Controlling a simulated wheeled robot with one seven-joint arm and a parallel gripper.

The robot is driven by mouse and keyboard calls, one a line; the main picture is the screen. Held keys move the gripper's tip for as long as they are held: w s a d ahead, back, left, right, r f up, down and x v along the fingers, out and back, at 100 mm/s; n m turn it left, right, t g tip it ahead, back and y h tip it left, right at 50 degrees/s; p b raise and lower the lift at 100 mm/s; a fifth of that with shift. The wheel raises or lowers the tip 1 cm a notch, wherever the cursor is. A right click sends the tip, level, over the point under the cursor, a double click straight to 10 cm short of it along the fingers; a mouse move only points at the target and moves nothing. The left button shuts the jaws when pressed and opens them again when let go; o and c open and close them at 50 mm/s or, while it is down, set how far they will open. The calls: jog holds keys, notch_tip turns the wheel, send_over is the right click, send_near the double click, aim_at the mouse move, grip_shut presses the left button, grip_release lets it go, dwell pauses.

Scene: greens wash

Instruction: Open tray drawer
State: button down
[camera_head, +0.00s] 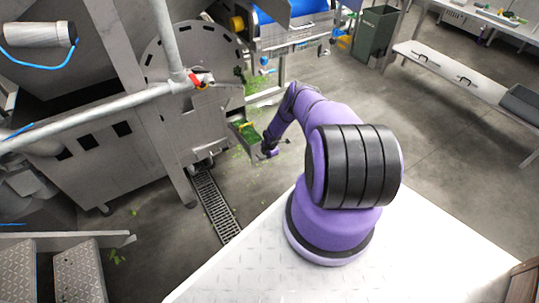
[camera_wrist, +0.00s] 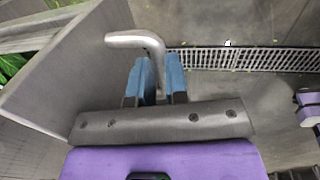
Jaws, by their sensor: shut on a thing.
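The tray drawer (camera_head: 253,158) sticks out from the lower right side of the steel machine, with greens (camera_head: 249,134) lying in it. In the wrist view its grey wall (camera_wrist: 62,62) fills the left side, and greens (camera_wrist: 12,65) show behind it. A bent metal handle (camera_wrist: 143,40) stands out from the drawer. My gripper (camera_wrist: 157,78) has its two blue fingers shut on the handle, one on each side of the bar. In the head view my gripper (camera_head: 270,151) is small and low beside the drawer, and the grip itself is hard to make out.
A floor drain grate (camera_head: 215,203) runs in front of the machine (camera_head: 195,100); it also shows in the wrist view (camera_wrist: 250,60). Scattered leaves lie on the floor. A grey-green bin (camera_head: 376,32) and a long bench (camera_head: 470,75) stand farther back. The floor right of the drawer is open.

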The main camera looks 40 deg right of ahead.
jog(key=c, duration=1.1)
grip_release()
jog(key=shift+r, duration=0.1)
jog(key=shift+s+a+r, duration=0.1)
jog(key=shift+s+r, duration=0.2)
jog(key=shift+r, duration=1.45)
jog(key=shift+s+a+r, duration=0.1)
jog(key=shift+s+r, duration=0.2)
jog(key=shift+r, duration=1.45)
jog(key=shift+s+r, duration=0.3)
jog(key=shift+r, duration=1.45)
